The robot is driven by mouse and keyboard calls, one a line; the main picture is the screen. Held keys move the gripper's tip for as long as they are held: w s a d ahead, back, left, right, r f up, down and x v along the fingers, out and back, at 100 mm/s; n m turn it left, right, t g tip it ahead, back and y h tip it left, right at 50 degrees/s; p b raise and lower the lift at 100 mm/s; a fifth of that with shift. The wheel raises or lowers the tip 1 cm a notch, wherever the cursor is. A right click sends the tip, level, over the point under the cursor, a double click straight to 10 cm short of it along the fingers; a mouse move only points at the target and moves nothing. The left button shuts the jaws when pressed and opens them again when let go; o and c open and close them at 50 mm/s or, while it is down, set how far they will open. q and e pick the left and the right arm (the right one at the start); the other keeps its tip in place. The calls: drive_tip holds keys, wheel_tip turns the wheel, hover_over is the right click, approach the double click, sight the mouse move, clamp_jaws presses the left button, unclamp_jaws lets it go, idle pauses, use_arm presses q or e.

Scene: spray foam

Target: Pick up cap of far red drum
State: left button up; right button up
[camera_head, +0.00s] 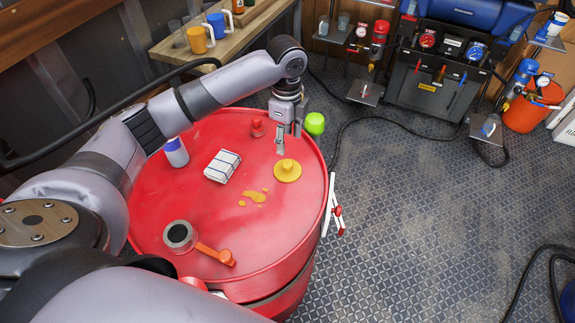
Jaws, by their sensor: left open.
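A red drum (225,262) fills the middle of the view. On its top, a round yellow cap (287,171) with a raised knob lies towards the right rim. A small red cap-like piece (257,127) stands near the far rim. I cannot tell from the picture which of the two is the named cap. My left gripper (288,143) points down over the far right part of the top, open and empty. It is just beyond the yellow cap and to the right of the red piece, apart from both as far as I can see. My right gripper is not in view.
A green knob (315,124) is beside the gripper. Floor at right is mostly clear.

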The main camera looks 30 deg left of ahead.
use_arm(q)
hover_over(288, 163)
drive_tip(key=f, duration=0.3)
drive_tip(key=f+p, duration=0.1)
drive_tip(key=f, duration=0.1)
drive_tip(key=shift+w+a+f, duration=0.1)
drive_tip(key=shift+a, duration=0.15)
wheel_tip(288, 163, down, 5)
drive_tip(key=shift+d+r+p, duration=0.15)
drive_tip(key=shift+p, duration=0.75)
drive_tip(key=shift+f, duration=0.35)
drive_tip(key=shift+c, duration=0.3)
drive_tip(key=c, duration=0.5)
clamp_jaws()
